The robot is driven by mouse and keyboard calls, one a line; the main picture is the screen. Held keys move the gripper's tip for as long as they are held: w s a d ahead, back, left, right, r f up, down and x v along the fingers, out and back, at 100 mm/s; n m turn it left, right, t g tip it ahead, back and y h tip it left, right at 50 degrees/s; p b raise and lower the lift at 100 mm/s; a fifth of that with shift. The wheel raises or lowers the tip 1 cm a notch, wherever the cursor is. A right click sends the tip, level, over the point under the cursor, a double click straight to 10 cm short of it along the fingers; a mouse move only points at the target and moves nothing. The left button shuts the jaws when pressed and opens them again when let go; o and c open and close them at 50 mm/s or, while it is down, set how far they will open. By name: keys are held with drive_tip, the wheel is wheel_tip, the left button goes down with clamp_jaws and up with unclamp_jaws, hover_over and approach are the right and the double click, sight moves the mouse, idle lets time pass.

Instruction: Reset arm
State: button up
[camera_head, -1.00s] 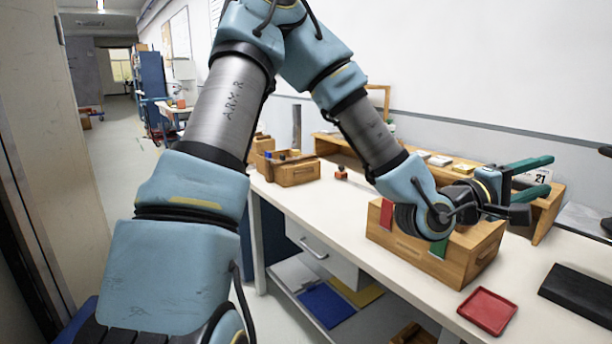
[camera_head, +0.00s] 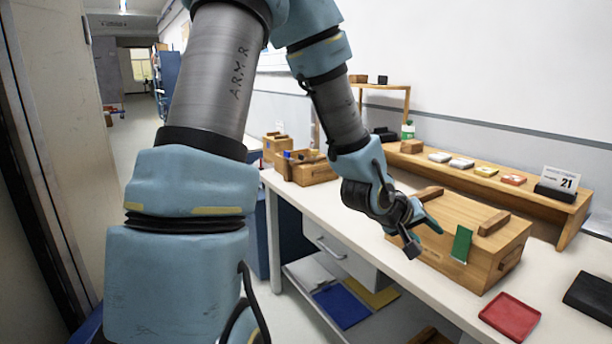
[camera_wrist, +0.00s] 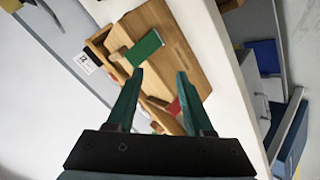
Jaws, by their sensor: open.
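My gripper (camera_head: 424,232) hangs over the front edge of the white desk, in front of the left part of a wooden box. Its two green fingers are apart and hold nothing; they show clearly in the wrist view (camera_wrist: 160,78). The wooden box (camera_head: 490,275) has a closed-looking top with wooden bars and a green tag (camera_head: 461,244) on its front.
A red tray (camera_head: 510,316) and a black flat object (camera_head: 592,296) lie on the desk (camera_head: 420,290) at right. A wooden shelf (camera_head: 530,196) with a calendar (camera_head: 560,180) stands behind. Small wooden boxes (camera_head: 312,172) sit at the desk's left end. A drawer (camera_head: 335,252) is below.

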drive_tip(key=w+a+f+y, duration=0.2)
drive_tip(key=a+y, duration=0.3)
drive_tip(key=a, duration=0.8)
drive_tip(key=s+a+g+y, duration=0.2)
drive_tip(key=s+a, duration=0.1)
drive_tip(key=a, duration=0.6)
drive_tip(key=s+a+r+g+y, duration=0.1)
drive_tip(key=s+a, duration=0.3)
drive_tip(key=a, duration=0.6)
drive_tip(key=shift+s+r+g+y, duration=0.3)
drive_tip(key=shift+g+y, duration=0.1)
